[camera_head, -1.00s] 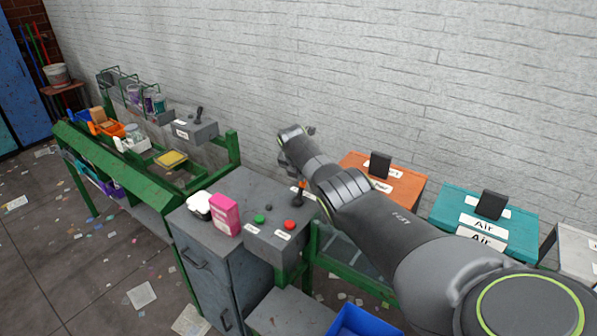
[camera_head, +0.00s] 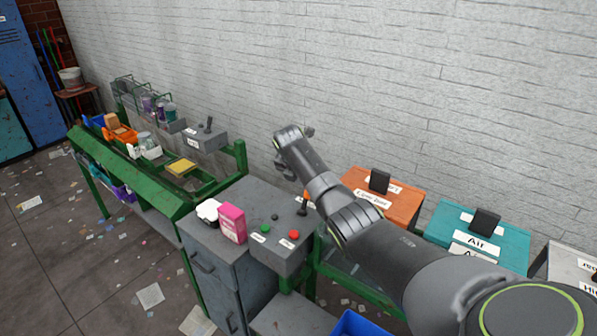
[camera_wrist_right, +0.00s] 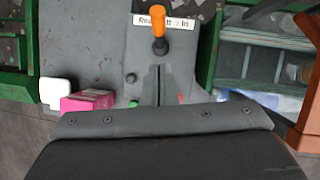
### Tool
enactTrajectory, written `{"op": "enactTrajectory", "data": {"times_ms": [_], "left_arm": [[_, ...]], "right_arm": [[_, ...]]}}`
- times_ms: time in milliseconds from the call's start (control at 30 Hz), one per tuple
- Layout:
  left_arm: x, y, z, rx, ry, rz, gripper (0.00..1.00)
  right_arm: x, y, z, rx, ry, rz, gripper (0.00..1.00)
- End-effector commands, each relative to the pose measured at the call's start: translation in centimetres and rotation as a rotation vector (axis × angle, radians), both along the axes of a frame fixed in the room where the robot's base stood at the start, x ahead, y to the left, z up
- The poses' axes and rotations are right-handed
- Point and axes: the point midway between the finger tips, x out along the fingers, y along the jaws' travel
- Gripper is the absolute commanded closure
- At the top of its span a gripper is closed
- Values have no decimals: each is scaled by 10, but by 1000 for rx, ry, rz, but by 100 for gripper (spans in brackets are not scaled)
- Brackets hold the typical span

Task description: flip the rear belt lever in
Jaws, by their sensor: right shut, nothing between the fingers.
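The lever with an orange grip (camera_wrist_right: 173,20) and dark base stands on the grey control box (camera_wrist_right: 110,50) in the right wrist view. The lever (camera_head: 303,205) also shows in the head view, beside my right forearm. My right gripper (camera_wrist_right: 158,72) is shut and empty, its fingers pointing at the lever's base with a small apparent gap. In the head view its fingers are hidden by my wrist. My left gripper is in neither view.
The box also bears a green button (camera_head: 266,229), a red button (camera_head: 294,235) and a small dark knob (camera_head: 275,216). A pink box (camera_head: 232,223) and a white item (camera_head: 208,210) stand left of them. Another lever (camera_head: 209,124) stands farther back. Orange (camera_head: 398,207) and teal (camera_head: 505,247) bins stand right.

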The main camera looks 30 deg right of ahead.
Motion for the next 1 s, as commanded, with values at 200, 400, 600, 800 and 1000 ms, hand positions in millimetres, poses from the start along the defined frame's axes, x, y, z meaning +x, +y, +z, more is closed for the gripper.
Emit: {"op": "enactTrajectory", "data": {"times_ms": [200,400,600,800,1000], "left_arm": [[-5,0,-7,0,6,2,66],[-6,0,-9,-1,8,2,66],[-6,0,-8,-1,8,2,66],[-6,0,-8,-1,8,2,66],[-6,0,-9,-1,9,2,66]], "right_arm": [[-6,6,22,-1,-2,0,100],[-10,9,33,0,0,0,100],[-10,9,35,0,2,1,100],[-10,9,35,0,1,0,100],[-10,9,35,1,1,1,100]]}}
